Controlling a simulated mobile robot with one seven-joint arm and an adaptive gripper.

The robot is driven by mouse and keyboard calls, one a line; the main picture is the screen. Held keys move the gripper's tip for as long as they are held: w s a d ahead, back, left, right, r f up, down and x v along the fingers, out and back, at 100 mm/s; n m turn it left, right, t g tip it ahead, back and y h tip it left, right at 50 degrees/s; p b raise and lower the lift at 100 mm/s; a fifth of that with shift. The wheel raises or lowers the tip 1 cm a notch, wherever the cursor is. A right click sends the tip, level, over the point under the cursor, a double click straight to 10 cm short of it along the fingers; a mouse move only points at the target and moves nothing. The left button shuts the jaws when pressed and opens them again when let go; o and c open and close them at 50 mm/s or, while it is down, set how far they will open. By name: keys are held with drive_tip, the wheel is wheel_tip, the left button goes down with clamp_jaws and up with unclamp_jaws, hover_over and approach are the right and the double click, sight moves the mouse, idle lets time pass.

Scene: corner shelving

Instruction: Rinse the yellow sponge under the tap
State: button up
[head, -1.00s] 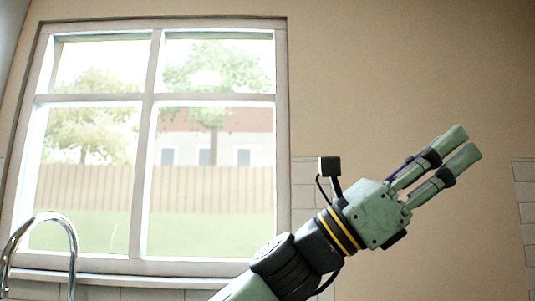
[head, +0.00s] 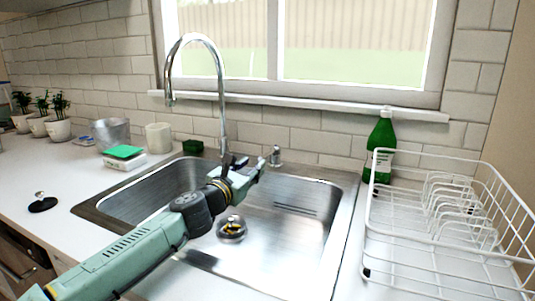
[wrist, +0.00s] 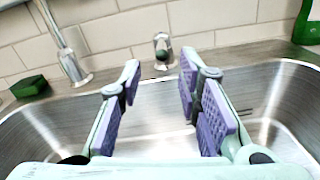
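The tall chrome tap (head: 221,100) rises behind the steel sink (head: 345,215), its spout curving to the left. Its base also shows in the wrist view (wrist: 72,66). My gripper (head: 252,166) is over the back of the sink, to the right of the tap. In the wrist view my gripper (wrist: 159,80) is open, with nothing between its purple pads. I cannot make out a yellow sponge. A small yellow patch shows at the drain (head: 232,229), too small to identify. A dark green block (head: 193,147) sits behind the sink, left of the tap, also in the wrist view (wrist: 30,86).
A white wire dish rack (head: 400,245) and a green bottle (head: 380,148) stand to the right. On the left counter are a bright green pad (head: 123,152), a white mug (head: 158,138), a glass bowl (head: 110,133), potted plants (head: 58,130) and a black stopper (head: 42,204).

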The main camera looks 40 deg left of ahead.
drive_tip(key=p, duration=0.2)
approach(273, 149)
drive_tip(key=x, duration=0.4)
drive_tip(key=shift+w+r, duration=0.1)
drive_tip(key=shift+w, duration=0.05)
drive_tip(key=shift+x, duration=0.75)
clamp_jaws()
